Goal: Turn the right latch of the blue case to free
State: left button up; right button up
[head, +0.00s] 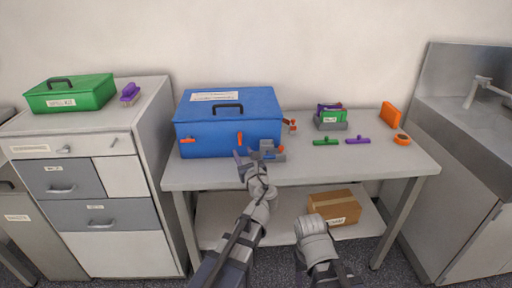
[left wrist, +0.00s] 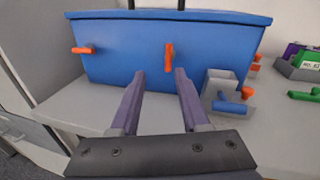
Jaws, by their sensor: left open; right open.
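The blue case (head: 222,139) stands shut on the table, its black handle on the lid. Its left latch (head: 187,141) lies horizontal on the front face. The right one of the two latches (head: 240,138) that I see clearly is orange and upright. It also shows in the left wrist view (left wrist: 169,57), above and between my fingertips. My left gripper (head: 243,156) is open and empty in front of this latch. In the left wrist view its fingers (left wrist: 160,74) point at the case front, with no visible grip on the latch. My right gripper (head: 336,279) is open, low at the bottom edge.
A grey block with a blue cylinder (left wrist: 230,103) stands close to the right of my left fingers. A cardboard box (head: 334,206) is on the lower shelf.

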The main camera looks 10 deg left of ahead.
aim_at(240, 137)
pick_arm(q)
jog(key=shift+m+t, duration=0.3)
jog(key=shift+m, duration=0.5)
jog(key=shift+w+d+x, duration=0.1)
jog(key=shift+d+x, duration=0.1)
jog(key=shift+x, duration=1.2)
jog(key=shift+w+d+x, duration=0.1)
jog(key=shift+d+x, duration=0.1)
jog(key=shift+x, duration=1.2)
jog(key=shift+w+d+x, duration=0.15)
jog(key=shift+d+x, duration=0.05)
jog(key=shift+x, duration=1.15)
jog(key=shift+r, duration=0.1)
jog(key=shift+c, duration=0.2)
grip_shut()
